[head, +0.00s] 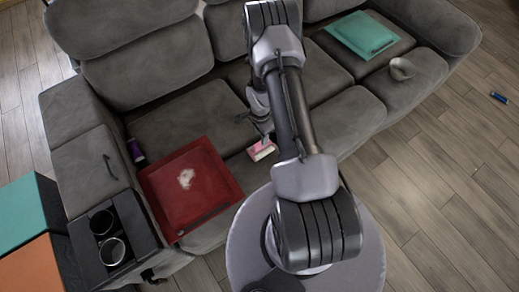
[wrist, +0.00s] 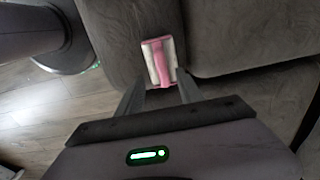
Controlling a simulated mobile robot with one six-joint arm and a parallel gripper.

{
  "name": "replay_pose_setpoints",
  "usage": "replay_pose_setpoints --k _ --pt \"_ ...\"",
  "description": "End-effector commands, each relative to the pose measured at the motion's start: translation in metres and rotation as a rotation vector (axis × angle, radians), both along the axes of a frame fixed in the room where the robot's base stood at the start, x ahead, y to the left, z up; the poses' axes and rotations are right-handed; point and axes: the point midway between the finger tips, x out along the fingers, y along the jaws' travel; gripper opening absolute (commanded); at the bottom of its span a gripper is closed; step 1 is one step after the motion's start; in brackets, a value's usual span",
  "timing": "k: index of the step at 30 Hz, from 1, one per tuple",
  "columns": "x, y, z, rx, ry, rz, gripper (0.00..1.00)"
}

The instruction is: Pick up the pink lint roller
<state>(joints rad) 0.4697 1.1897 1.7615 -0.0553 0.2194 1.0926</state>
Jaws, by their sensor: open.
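The pink lint roller (head: 261,150) lies on the front part of the grey sofa seat, right of the red cushion. It has a white part and a pink part. In the wrist view the lint roller (wrist: 158,61) lies just beyond my fingertips, roughly centred between them. My gripper (wrist: 158,88) is open and empty, with a finger on each side below the roller. In the head view my gripper (head: 264,138) is close to the roller and partly hidden by my arm. I cannot tell whether a finger touches the roller.
The grey sofa (head: 185,115) fills the middle. A red cushion (head: 215,170) with a pale patch lies left of the roller. A teal cushion (head: 361,35) and a grey bowl (head: 402,68) sit at the right.

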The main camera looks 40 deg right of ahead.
Motion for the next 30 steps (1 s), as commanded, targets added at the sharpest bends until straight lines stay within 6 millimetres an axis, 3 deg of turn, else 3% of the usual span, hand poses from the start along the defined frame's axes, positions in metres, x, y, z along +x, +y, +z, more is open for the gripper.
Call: replay_pose_setpoints --k 1,8,13,20,26,27,30 --pt "0.000 0.000 -0.012 0.000 0.001 0.000 0.44" --pt "0.001 -0.002 -0.034 0.000 0.000 0.000 0.44" --pt "0.002 -0.006 -0.069 0.001 0.001 0.001 0.44" --pt "0.003 -0.006 -0.071 0.000 0.000 0.001 0.44" --pt "0.002 -0.006 -0.070 0.000 0.000 0.001 0.04" --pt "0.002 -0.006 -0.070 0.000 0.000 0.001 0.00" --pt "0.002 -0.006 -0.070 0.000 0.000 0.001 0.00"
